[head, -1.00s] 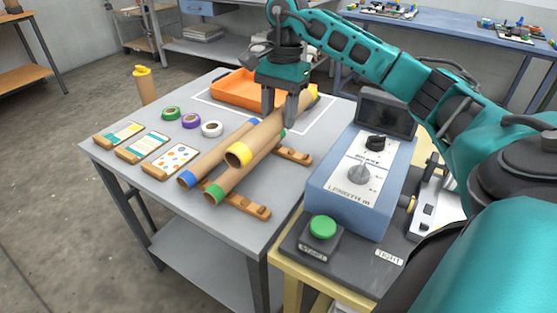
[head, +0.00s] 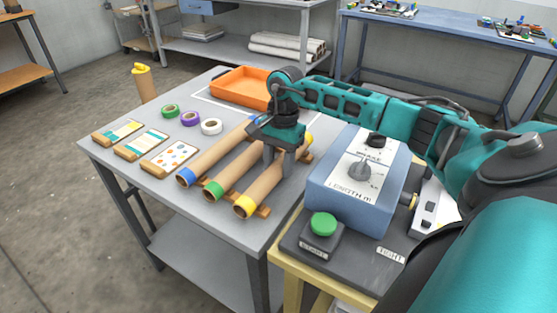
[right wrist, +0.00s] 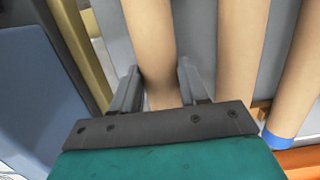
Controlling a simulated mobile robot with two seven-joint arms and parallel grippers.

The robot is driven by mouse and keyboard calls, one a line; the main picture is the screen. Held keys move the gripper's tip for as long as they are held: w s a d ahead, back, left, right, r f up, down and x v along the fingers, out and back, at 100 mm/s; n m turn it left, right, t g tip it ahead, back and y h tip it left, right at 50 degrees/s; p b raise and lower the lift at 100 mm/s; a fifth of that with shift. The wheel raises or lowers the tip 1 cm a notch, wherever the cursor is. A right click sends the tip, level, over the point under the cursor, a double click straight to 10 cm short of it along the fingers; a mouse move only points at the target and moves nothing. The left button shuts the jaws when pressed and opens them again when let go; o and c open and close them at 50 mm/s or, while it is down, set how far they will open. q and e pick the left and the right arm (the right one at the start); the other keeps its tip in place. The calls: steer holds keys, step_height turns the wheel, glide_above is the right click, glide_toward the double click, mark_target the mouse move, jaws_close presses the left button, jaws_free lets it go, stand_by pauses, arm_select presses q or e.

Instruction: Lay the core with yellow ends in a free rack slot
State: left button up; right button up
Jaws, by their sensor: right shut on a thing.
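The core with yellow ends (head: 262,190) lies at the right of the wooden rack (head: 263,211), parallel to the two other cores. It appears down at their level; contact with the rack bar is hard to make out. My right gripper (head: 279,166) is shut on it from above, past its middle toward the far end. In the right wrist view the fingers (right wrist: 158,88) stand on either side of the brown tube (right wrist: 150,40). The green-ended core (head: 232,170) is in the middle and the blue-ended core (head: 208,155) at the left. My left gripper is not in view.
The blue machine (head: 330,190) with knobs stands close to the right of the rack. A green button (head: 323,224) is in front of it. An orange tray (head: 240,88) is at the back. Tape rolls (head: 190,118) and pattern cards (head: 170,158) lie at the left.

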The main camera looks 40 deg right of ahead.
mark_target(282, 158)
steer(key=o, duration=0.6)
steer(key=shift+f, duration=0.15)
steer(key=o, duration=0.5)
steer(key=shift+c, duration=0.2)
steer(key=shift+r, duration=0.3)
step_height(282, 158, up, 12)
steer(key=d, duration=0.1)
steer(key=shift+w+d+f, duration=0.15)
steer(key=shift+w+d, duration=0.1)
steer(key=shift+d, duration=0.1)
